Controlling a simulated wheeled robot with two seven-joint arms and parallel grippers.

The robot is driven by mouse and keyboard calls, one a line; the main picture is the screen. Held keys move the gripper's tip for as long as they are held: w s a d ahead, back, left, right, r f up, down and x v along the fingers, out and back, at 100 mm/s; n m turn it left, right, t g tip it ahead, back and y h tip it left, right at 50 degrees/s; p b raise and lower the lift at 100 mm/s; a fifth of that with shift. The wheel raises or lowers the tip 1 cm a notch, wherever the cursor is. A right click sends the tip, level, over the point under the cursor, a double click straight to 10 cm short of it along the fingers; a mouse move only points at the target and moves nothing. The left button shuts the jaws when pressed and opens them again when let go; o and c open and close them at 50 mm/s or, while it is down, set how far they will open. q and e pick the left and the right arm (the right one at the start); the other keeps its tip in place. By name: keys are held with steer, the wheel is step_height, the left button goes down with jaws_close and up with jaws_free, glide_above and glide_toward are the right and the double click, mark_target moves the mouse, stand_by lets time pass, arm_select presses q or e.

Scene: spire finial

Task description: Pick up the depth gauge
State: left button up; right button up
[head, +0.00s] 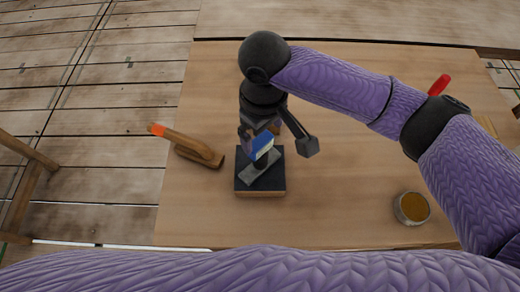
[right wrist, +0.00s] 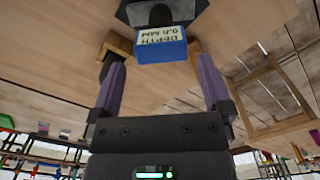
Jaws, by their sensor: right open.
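The depth gauge (head: 263,145) is a small blue block with a pale label. In the head view it is at the upright part of a dark square base (head: 274,184) with a grey plate, on the wooden table. In the right wrist view, the gauge (right wrist: 162,50) shows its label upside down, with "DEPTH" and "0.0 MM" on it. My right gripper (head: 277,143) is open above the base, its fingers spread to either side of the gauge. In the right wrist view the gauge lies beyond the fingertips (right wrist: 162,74); contact cannot be seen. My left gripper is out of view.
A wooden tool with an orange tip (head: 186,145) lies left of the base. A round tin with amber contents (head: 411,208) stands at the front right. A red-handled thing (head: 439,85) shows behind my right arm. The table (head: 350,190) is clear between base and tin.

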mark_target(260, 149)
steer(key=f+b, duration=0.1)
steer(key=f, duration=0.4)
steer(key=f+b, duration=0.1)
steer(key=f, duration=0.2)
steer(key=shift+w+a+b, duration=0.25)
steer(key=shift+w+b, duration=0.05)
steer(key=shift+r, duration=0.1)
